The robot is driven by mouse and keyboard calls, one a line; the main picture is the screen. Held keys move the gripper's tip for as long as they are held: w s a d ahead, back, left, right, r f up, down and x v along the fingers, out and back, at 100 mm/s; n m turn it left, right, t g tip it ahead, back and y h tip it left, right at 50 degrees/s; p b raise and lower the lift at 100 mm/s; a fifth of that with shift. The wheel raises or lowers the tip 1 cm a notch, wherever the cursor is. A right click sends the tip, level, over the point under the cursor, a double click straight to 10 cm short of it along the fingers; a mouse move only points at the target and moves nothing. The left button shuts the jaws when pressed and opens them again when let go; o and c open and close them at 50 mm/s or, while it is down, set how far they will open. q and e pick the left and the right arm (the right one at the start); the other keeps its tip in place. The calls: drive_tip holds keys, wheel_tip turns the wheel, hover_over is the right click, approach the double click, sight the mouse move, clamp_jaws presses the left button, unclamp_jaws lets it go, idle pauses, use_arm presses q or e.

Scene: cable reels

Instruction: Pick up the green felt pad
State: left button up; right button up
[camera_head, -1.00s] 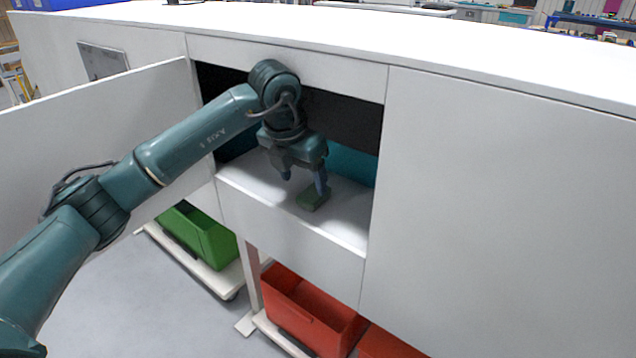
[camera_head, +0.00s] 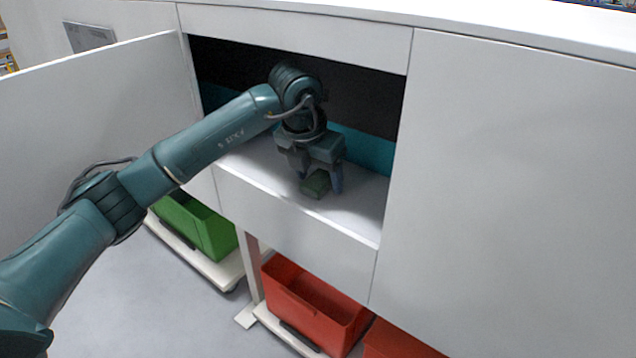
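The green felt pad (camera_head: 315,186) is a small dark green block on the white shelf (camera_head: 262,172) inside the open cabinet compartment. My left arm reaches in from the left through the opening. My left gripper (camera_head: 320,186) points down over the pad, with its fingers apart, one at the pad's left and one at its right. The fingers look open, and I cannot tell whether either touches the pad. My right gripper is not in view.
The open cabinet door (camera_head: 95,110) stands on the left. A closed white panel (camera_head: 510,190) lies to the right of the opening. Below are a green bin (camera_head: 205,228) and red bins (camera_head: 315,305) on low dollies. The shelf is clear around the pad.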

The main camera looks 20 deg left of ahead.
use_arm(q)
drive_tip(key=c, duration=0.9)
drive_tip(key=shift+a+r, duration=0.1)
drive_tip(key=shift+r, duration=0.05)
drive_tip(key=shift+c, duration=0.2)
